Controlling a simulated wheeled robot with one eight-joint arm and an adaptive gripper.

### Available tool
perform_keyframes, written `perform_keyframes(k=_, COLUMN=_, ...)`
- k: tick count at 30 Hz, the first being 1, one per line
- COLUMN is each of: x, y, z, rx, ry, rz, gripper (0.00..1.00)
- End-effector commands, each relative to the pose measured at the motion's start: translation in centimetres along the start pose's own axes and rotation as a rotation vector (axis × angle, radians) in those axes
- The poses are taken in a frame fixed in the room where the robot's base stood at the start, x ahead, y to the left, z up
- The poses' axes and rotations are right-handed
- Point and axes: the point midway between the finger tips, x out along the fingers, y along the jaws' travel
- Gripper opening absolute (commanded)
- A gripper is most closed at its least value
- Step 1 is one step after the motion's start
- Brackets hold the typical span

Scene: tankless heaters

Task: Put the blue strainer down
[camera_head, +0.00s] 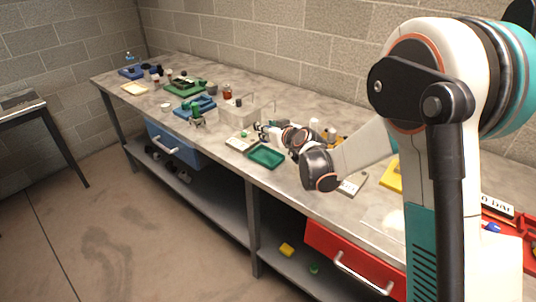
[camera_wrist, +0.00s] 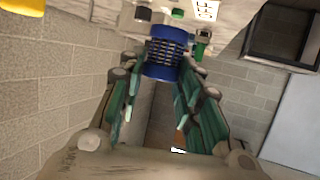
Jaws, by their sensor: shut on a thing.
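The blue strainer (camera_wrist: 165,52) shows in the wrist view as a blue cylinder with a dark mesh band around its middle. My gripper (camera_wrist: 159,68) is shut on it, with a teal-padded finger on each side.
The long grey workbench (camera_head: 310,196) is crowded. Blue trays (camera_head: 196,107) and another green tray (camera_head: 185,89) lie farther left. A red drawer (camera_head: 352,262) protrudes below the front edge.

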Motion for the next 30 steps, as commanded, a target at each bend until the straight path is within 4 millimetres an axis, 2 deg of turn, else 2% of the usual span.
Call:
perform_keyframes(k=1, x=0.5, y=0.0, z=1.4, rx=0.0, ry=0.0, rz=0.0, gripper=0.03)
perform_keyframes(k=3, x=0.9, y=0.0, z=2.4, rx=0.0, ry=0.0, rz=0.0, gripper=0.03)
perform_keyframes(k=13, x=1.7, y=0.0, z=4.7, rx=0.0, ry=0.0, rz=0.0, gripper=0.03)
perform_keyframes(k=19, x=2.7, y=0.0, z=7.5, rx=0.0, ry=0.0, rz=0.0, gripper=0.03)
perform_keyframes(k=30, x=2.9, y=0.0, z=7.9, rx=0.0, ry=0.0, rz=0.0, gripper=0.03)
